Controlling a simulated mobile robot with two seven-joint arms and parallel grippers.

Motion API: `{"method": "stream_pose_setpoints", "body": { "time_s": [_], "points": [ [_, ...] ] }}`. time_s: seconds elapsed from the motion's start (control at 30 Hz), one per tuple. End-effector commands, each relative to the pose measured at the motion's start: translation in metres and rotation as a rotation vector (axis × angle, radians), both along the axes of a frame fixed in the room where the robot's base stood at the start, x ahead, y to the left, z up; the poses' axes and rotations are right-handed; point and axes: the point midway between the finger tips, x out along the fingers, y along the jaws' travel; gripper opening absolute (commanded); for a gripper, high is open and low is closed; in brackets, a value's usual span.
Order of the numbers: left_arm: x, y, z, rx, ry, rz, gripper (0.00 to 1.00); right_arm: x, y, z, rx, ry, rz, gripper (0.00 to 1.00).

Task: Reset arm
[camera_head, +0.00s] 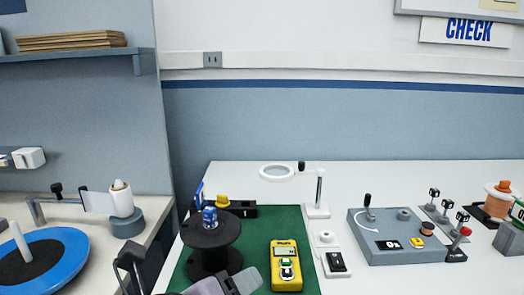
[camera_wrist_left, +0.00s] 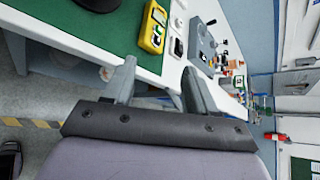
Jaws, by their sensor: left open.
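My left gripper (camera_wrist_left: 159,70) is open in the left wrist view, with its two fingers apart and nothing between them. Part of my left arm and gripper also shows at the bottom edge of the head view, in front of the table; most of it is cut off. A black spool (camera_head: 209,235) stands upright on the green mat (camera_head: 258,222), just beyond it. The yellow meter (camera_head: 286,266) lies on the mat to the right; it also shows near the top of the left wrist view (camera_wrist_left: 153,27). My right gripper is not in view.
A white stand with a ring (camera_head: 277,172), a grey control box (camera_head: 392,250) and several small posts stand on the white table. A blue disc (camera_head: 66,258) and a tape holder (camera_head: 122,203) are on the left bench. A gap separates bench and table.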

Motion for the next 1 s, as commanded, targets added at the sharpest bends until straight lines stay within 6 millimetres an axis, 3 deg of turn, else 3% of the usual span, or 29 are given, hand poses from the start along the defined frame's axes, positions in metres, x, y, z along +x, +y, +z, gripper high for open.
{"method": "stream_pose_setpoints", "body": {
  "time_s": [0.27, 0.57, 0.8, 1.0],
  "points": [
    [-0.009, 0.027, -0.056, -0.480, 0.378, 0.373, 0.57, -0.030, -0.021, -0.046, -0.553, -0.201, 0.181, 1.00],
    [-0.036, 0.078, -0.133, -0.910, 0.716, 0.917, 0.57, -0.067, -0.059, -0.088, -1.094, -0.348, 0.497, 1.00],
    [-0.083, 0.129, -0.198, -1.172, 0.866, 1.433, 0.57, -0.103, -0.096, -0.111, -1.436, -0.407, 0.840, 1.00],
    [-0.130, 0.167, -0.238, -1.303, 0.874, 1.816, 0.57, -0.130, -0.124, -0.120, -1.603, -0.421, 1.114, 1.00]
  ]
}}
